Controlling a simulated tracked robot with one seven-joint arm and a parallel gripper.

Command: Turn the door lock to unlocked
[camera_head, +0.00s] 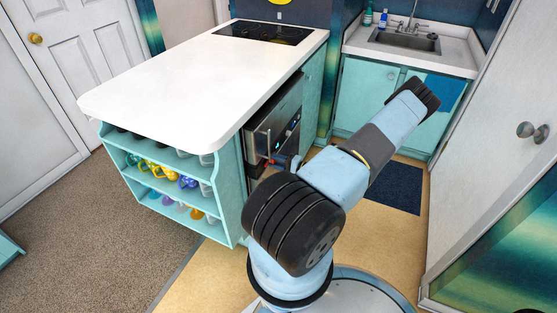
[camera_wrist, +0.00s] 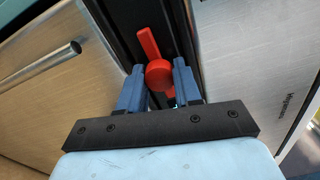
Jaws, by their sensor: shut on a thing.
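The door lock (camera_wrist: 149,44) is a red turn piece with a round hub and a long arm pointing up and slightly left in the wrist view. It sits on a dark vertical strip between two metallic panels. My gripper (camera_wrist: 159,78) has its two blue fingers on either side of the lock's hub and lower part, shut on it. The fingers hide part of the lower end. In the head view, my gripper (camera_head: 288,161) is small beside the counter's appliance, with a bit of red showing; the lock's setting cannot be read there.
A steel appliance (camera_head: 271,134) is built into the turquoise counter unit under a white top (camera_head: 195,85). Its bar handle (camera_wrist: 40,62) shows left in the wrist view. The sink cabinet (camera_head: 365,92) stands behind. A dark mat (camera_head: 394,187) lies on the floor.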

